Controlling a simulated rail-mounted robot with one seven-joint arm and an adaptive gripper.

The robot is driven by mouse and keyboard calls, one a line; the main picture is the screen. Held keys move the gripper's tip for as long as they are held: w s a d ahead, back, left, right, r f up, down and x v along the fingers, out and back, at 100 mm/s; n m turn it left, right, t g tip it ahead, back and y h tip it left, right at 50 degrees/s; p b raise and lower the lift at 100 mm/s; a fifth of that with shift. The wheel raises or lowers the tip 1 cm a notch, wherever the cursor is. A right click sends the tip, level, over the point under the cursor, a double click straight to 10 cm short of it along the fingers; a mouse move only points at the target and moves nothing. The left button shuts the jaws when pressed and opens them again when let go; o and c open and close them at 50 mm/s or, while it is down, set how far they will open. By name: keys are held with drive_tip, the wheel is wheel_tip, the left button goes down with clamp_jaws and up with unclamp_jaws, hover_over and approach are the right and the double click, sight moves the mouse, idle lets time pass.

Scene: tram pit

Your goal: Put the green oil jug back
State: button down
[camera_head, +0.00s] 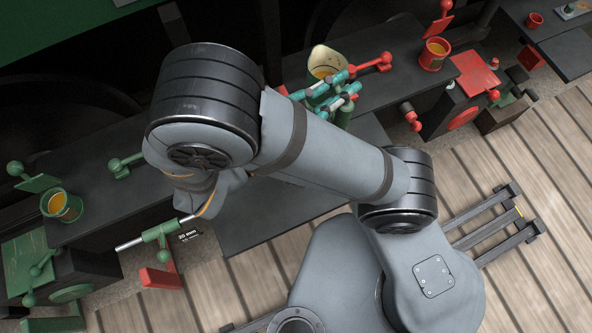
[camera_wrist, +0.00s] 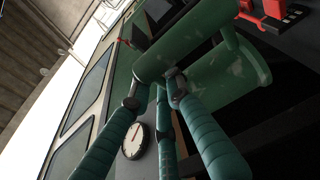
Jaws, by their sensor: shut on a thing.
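The green oil jug (camera_head: 343,116) shows in the head view just beyond my forearm, its pale spouted mouth facing up with amber oil inside. My gripper (camera_head: 334,91) has teal fingers and is shut on the jug at its near side. In the wrist view the jug (camera_wrist: 232,76) fills the upper right, and my gripper's fingers (camera_wrist: 155,98) close on its green handle bar (camera_wrist: 185,50). The jug appears held over the dark bench. My arm hides part of the bench, and I cannot tell whether the jug's base touches anything.
A red pot of oil (camera_head: 432,60) stands on the right bench near red clamps (camera_head: 375,63). A green pot of oil (camera_head: 65,209) stands on the left bench (camera_head: 95,165), with green levers nearby. The plank floor (camera_head: 540,150) is mostly clear at right. A round gauge (camera_wrist: 134,142) shows in the wrist view.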

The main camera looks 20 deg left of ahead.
drive_tip(key=s+a+r+b, duration=0.1)
drive_tip(key=s+b, duration=0.1)
drive_tip(key=s, duration=0.3)
drive_tip(key=s+a+n+y+b, duration=0.1)
drive_tip(key=s, duration=0.3)
drive_tip(key=shift+s+a+r+t+y+b, duration=0.3)
drive_tip(key=shift+s+a+r+t+b, duration=0.05)
drive_tip(key=shift+s+t+b, duration=0.05)
wheel_tip(320, 180, down, 18)
drive_tip(key=b, duration=1)
drive_tip(key=shift+r, duration=0.2)
drive_tip(key=shift+b, duration=0.3)
drive_tip(key=c, duration=1.7)
unclamp_jaws()
drive_tip(key=shift+f, duration=0.1)
drive_tip(key=shift+o, duration=0.2)
